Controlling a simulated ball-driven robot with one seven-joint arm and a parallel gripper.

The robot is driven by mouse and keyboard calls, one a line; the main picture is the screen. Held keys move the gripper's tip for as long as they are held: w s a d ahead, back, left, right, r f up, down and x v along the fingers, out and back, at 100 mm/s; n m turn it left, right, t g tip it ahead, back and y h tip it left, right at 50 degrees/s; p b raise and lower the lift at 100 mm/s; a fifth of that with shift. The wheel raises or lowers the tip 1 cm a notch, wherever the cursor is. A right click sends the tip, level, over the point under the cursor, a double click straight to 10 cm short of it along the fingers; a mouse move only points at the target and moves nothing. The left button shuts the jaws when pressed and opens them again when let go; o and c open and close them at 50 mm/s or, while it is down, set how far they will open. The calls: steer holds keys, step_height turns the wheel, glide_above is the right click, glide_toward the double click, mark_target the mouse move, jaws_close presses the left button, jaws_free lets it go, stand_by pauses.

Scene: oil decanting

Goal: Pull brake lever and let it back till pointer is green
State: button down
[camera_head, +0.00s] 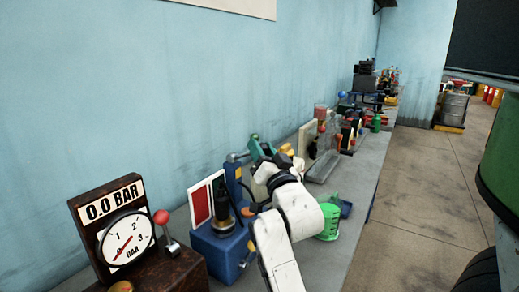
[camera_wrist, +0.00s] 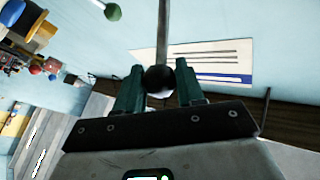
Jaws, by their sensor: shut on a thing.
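In the wrist view, my gripper (camera_wrist: 159,80) has its dark green fingers on either side of a black ball knob (camera_wrist: 160,79) and is shut on it. The knob sits at the end of a straight grey lever rod (camera_wrist: 163,30), which leaves the top of the view. In the head view, my white arm reaches over the bench and hides the knob and most of the gripper. I cannot make out a pointer with a green zone that belongs to this lever.
A gauge (camera_head: 125,238) under a "0.0 BAR" plate stands at the near left, beside a red-knobbed lever (camera_head: 163,218). A blue device (camera_head: 222,248) and a green jug (camera_head: 330,218) stand close to my arm.

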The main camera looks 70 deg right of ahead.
steer(key=shift+s+d+f+g, duration=0.2)
steer(key=shift+f+g, duration=0.1)
steer(key=shift+f, duration=0.15)
steer(key=c, duration=0.7)
jaws_free()
steer(key=shift+r, duration=0.1)
steer(key=shift+c, duration=0.2)
steer(key=shift+a, duration=0.1)
steer(key=shift+s+a, duration=0.15)
steer(key=shift+a, duration=0.1)
steer(key=b+v, duration=0.3)
steer(key=v, duration=0.7)
steer(key=shift+f, duration=0.2)
